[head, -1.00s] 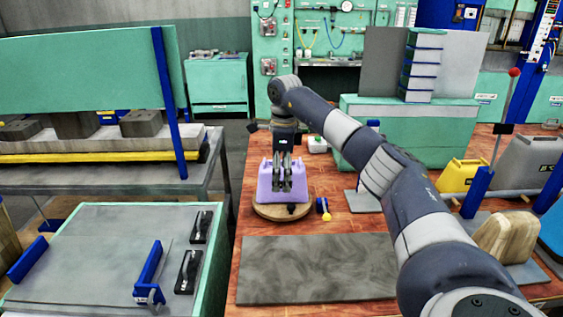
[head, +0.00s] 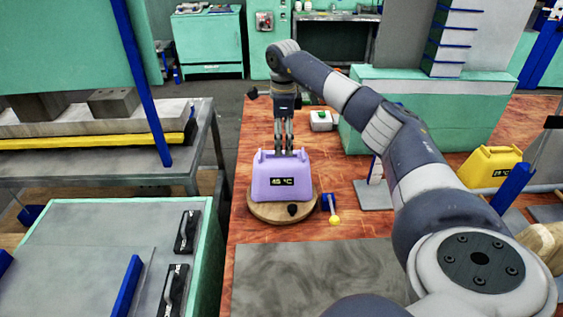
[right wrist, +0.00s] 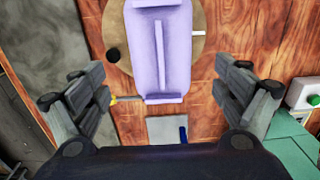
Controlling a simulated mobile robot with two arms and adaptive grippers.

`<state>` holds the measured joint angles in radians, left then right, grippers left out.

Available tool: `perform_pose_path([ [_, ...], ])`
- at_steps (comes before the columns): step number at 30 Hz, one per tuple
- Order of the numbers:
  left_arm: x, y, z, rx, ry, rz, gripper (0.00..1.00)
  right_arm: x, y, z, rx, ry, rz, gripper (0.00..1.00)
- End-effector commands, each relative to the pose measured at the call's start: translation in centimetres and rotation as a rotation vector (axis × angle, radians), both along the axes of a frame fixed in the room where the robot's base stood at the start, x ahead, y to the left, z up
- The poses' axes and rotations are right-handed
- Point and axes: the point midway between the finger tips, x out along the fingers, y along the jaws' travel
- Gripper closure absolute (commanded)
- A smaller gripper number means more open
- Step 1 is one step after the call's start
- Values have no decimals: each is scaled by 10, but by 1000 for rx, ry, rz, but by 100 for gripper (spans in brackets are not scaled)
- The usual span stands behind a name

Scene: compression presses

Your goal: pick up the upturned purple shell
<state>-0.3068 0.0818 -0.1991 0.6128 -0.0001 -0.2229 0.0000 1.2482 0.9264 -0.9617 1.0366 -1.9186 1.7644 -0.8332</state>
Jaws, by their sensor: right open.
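The purple shell (head: 283,180) stands on a round wooden board (head: 310,208) near the left edge of the wooden table. A dark label reading about "45 °C" is on its near face, and a raised lip stands at each end of its top. My right gripper (head: 284,150) points down at the shell's upper edge, open and empty; the head view does not show clearly how far apart they are. In the right wrist view the fingers of my right gripper (right wrist: 163,82) are spread wide to either side of the shell (right wrist: 160,50), whose ridged top shows. My left gripper is not in view.
A dark knob (head: 292,209) is at the board's front. A grey mat (head: 300,275) lies nearer. A white box with a green button (head: 321,120) stands behind. Yellow shell (head: 487,166) is at right.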

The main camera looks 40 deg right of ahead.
Motion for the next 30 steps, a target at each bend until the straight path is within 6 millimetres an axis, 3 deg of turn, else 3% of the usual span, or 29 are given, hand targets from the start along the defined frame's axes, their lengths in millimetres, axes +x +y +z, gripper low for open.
perform_pose_path([
  [8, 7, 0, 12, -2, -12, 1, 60, 0, 2, -22, 1, 3, 1, 9],
  [15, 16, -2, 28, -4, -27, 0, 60, 2, 4, -56, 1, 1, 0, 9],
  [24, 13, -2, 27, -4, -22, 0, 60, 2, 3, -64, -1, -2, 0, 9],
  [26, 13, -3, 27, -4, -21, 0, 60, 2, 3, -64, -1, -2, 0, 20],
  [30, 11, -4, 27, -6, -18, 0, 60, 2, 3, -64, -1, -2, 0, 52],
])
